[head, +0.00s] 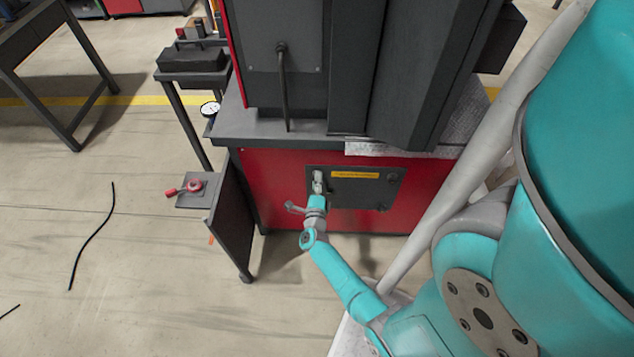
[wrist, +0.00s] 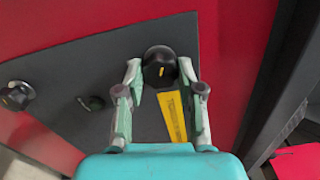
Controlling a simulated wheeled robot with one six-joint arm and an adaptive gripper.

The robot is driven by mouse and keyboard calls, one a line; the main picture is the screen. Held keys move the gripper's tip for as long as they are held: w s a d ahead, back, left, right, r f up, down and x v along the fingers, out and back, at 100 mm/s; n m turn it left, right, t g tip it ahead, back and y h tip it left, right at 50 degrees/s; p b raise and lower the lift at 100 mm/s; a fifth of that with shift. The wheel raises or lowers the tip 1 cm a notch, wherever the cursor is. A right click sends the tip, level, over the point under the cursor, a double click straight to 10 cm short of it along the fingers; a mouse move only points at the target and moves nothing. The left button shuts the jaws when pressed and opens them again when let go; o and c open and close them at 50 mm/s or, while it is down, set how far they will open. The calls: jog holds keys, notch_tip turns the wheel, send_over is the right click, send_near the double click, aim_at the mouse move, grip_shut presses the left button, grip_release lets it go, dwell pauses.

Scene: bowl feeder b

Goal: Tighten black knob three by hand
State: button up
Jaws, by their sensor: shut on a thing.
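A round black knob (wrist: 160,68) with a small yellow mark sits at the edge of a dark grey panel (wrist: 60,72) in the wrist view. The mark is too small to read. My gripper (wrist: 160,72) has one finger on each side of this knob and is shut on it. In the head view my gripper (head: 318,178) reaches the left end of the same panel (head: 345,197) on the red machine front. The knob is hidden there behind the fingers.
A second black knob (wrist: 17,95) and a small dark part (wrist: 92,102) are on the panel. A yellow label strip (head: 355,174) is on it too. A dark side plate (head: 232,220) stands left of the panel. The floor at left is mostly open.

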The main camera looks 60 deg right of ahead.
jog(key=shift+f, duration=0.1)
jog(key=o, duration=1.2)
jog(key=shift+c, duration=0.2)
jog(key=v, duration=1.2)
